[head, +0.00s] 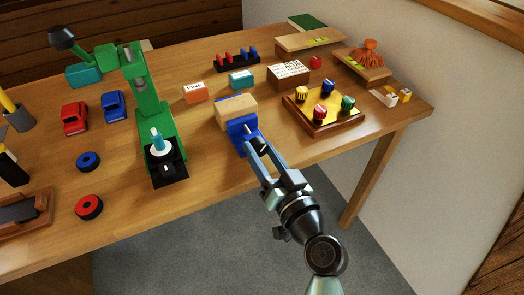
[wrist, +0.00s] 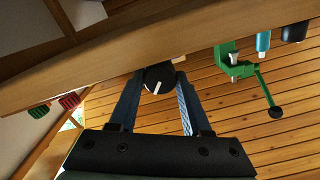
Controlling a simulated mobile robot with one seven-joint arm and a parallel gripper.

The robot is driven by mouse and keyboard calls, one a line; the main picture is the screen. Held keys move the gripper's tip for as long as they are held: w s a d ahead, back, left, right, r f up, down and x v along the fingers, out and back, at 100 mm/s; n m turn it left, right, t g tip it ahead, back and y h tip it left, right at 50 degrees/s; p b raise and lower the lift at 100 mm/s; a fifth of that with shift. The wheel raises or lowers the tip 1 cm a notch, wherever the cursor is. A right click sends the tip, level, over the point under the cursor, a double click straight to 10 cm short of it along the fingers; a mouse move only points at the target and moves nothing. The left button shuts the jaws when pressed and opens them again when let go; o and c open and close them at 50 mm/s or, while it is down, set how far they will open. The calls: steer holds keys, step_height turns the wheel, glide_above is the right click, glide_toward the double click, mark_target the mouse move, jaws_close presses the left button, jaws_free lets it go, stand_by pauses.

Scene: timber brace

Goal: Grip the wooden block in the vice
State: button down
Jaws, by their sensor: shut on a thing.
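The blue vice (head: 237,127) stands at the front edge of the workbench in the head view. My gripper (head: 254,139) reaches in from the front right and is at the front of the vice. In the wrist view my gripper (wrist: 157,84) has its two fingers on either side of a round black knob (wrist: 158,77) with a white mark, and is shut on it. Most of the vice is hidden in the wrist view.
A green press (head: 155,120) stands left of the vice. A tray with several coloured pieces (head: 322,128) lies to the right. An orange box (head: 195,92) and a teal box (head: 241,79) stand behind. The bench edge (wrist: 110,62) runs close by my fingers.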

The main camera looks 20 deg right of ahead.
steer(key=shift+c, duration=1.8)
jaws_free()
steer(key=shift+s, duration=0.15)
steer(key=s, duration=1.2)
steer(key=shift+s+d+b, duration=0.25)
steer(key=shift+s+b, duration=0.1)
steer(key=shift+b, duration=0.05)
